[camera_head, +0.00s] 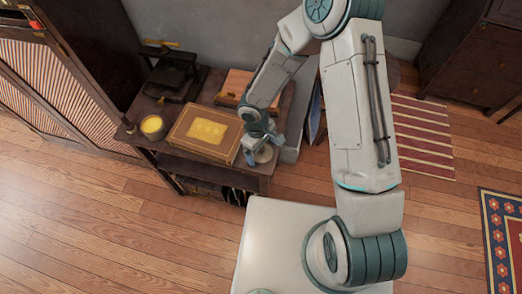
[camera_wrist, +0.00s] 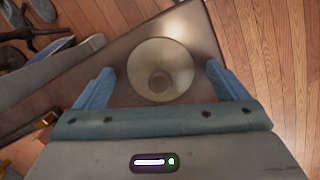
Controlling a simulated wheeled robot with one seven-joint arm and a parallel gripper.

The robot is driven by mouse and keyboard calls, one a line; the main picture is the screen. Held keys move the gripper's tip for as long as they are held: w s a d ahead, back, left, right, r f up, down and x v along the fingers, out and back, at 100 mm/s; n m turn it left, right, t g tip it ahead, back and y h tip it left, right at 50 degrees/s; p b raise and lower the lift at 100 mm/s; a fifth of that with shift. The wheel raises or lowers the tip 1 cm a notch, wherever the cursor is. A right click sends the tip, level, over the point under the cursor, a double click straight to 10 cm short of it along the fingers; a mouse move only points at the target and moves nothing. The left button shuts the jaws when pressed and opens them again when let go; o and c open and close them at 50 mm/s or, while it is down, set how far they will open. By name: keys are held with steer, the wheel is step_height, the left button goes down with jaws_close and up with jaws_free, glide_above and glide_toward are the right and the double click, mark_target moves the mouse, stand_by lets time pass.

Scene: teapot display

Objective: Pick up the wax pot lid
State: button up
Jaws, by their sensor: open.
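A round, pale cream lid-like piece with a raised knob in its middle lies on the dark table; I take it for the wax pot lid (camera_wrist: 160,62). In the head view the lid (camera_head: 263,155) shows partly, under my gripper near the table's right front corner. My gripper (camera_wrist: 160,88) is open, with one blue finger on each side of the lid in the wrist view. The fingers look apart from it, and nothing is held. My gripper also shows in the head view (camera_head: 262,146). I cannot tell its exact height above the lid.
A yellow-topped box (camera_head: 204,131) stands just left of my gripper on the dark table (camera_head: 232,174). A small pot with yellow contents (camera_head: 153,126) is farther left. A black press-like device (camera_head: 172,72) and a wooden box (camera_head: 236,86) stand behind. Grey and blue upright items are close on the right.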

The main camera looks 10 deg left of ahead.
steer(key=c, duration=1)
steer(key=shift+r, duration=0.1)
steer(key=shift+c, duration=0.2)
